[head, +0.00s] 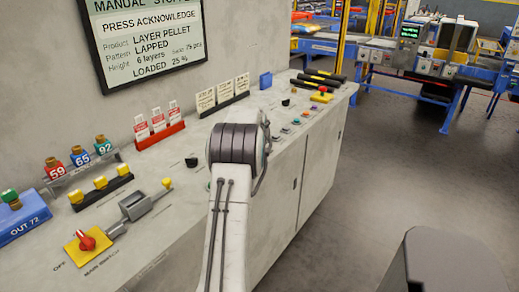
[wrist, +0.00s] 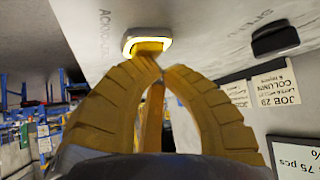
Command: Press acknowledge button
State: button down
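The acknowledge button (wrist: 147,46) shows in the wrist view as a lit yellow button with a glowing pale rim. Lettering starting "ACKNO" is on the grey panel beside it. My gripper (wrist: 162,70) has yellow-brown ribbed fingers drawn together at the tips, with nothing held. The fingertips are at the button's near edge in the picture; I cannot tell whether they touch it. In the head view my arm hides the gripper and the button.
A sign (head: 150,40) on the wall reads "PRESS ACKNOWLEDGE". A black knob (wrist: 275,39) is near the button.

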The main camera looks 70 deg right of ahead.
jog(key=shift+f, duration=0.3)
dwell(0.4)
jog(key=shift+r, duration=0.15)
jog(key=shift+r+p, duration=0.45)
jog(key=shift+r, duration=0.3)
jog(key=shift+r, duration=0.15)
jog(key=shift+r+p, duration=1.85)
jog(key=shift+r, duration=0.55)
